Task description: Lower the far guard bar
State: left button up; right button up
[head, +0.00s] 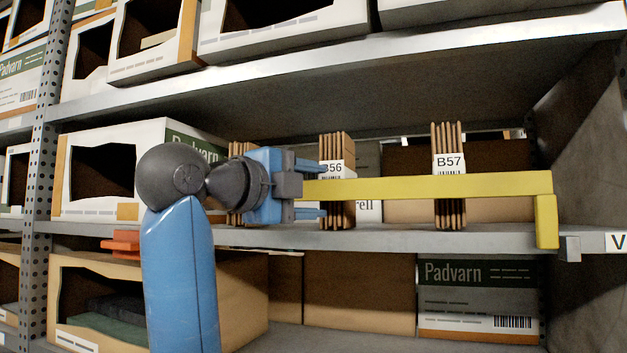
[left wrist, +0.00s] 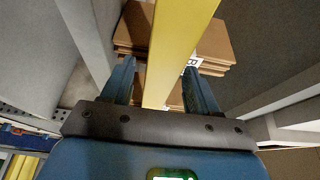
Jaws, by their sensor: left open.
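The yellow guard bar (head: 430,187) lies about level across the front of the middle shelf, with a short yellow piece (head: 546,221) hanging down at its right end. It also runs up the left wrist view (left wrist: 178,45). My left gripper (head: 318,190) is open at the bar's left part, one finger above the bar and one below. In the left wrist view the bar lies between the two fingers (left wrist: 160,66), with gaps beside it. My gripper hides the bar's left end. My right gripper is not in view.
Behind the bar stand upright cardboard stacks labelled B56 (head: 337,150) and B57 (head: 449,190). The shelf edge (head: 400,240) runs just below, with a small grey block (head: 570,249) by the bar's right end. A perforated upright (head: 40,170) stands left.

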pick_arm(q)
jog(key=shift+w+d, duration=0.25)
grip_shut()
dwell(0.3)
